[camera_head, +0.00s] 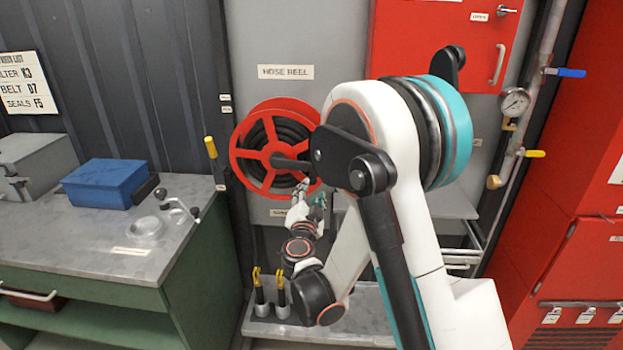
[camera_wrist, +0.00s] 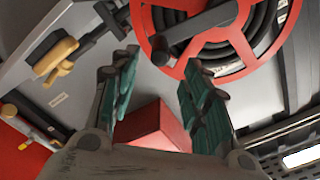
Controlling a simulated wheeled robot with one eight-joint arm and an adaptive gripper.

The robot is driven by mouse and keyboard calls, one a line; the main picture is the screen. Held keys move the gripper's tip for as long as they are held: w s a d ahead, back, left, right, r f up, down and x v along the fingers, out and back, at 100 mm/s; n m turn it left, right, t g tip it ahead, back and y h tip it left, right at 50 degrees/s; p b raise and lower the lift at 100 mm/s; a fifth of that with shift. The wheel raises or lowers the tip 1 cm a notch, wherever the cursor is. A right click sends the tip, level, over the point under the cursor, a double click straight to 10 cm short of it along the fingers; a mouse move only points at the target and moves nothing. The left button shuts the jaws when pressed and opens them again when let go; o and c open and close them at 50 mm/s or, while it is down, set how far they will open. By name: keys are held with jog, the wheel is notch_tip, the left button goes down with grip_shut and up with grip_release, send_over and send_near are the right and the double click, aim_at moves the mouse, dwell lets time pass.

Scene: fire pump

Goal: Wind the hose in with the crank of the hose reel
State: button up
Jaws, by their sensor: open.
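The hose reel (camera_head: 251,133) is a red spoked wheel on the grey wall with black hose (camera_head: 290,130) wound inside it. It fills the upper right of the wrist view (camera_wrist: 248,48). Its dark crank arm (camera_head: 290,163) lies across the front of the wheel and also shows in the wrist view (camera_wrist: 200,24). My gripper (camera_head: 311,196) is just below the crank, at the wheel's lower edge. In the wrist view its two teal-padded fingers (camera_wrist: 160,85) are apart, with nothing held between them. My arm partly hides the reel's right side in the head view.
A red block-like shape (camera_wrist: 157,126) shows beyond the fingers; its distance is unclear. A green workbench (camera_head: 90,280) with a blue box (camera_head: 105,182) stands left. Yellow-hooked tools (camera_head: 258,290) stand on the low shelf. A gauge (camera_head: 515,101) and pipe are right.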

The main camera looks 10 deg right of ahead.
aim_at(313, 177)
jog(key=b+x, duration=0.1)
jog(key=x, duration=0.9)
jog(key=shift+w+d+b, duration=0.1)
jog(key=shift+w+b, duration=0.15)
jog(key=shift+b, duration=0.05)
jog(key=shift+c, duration=0.6)
grip_shut()
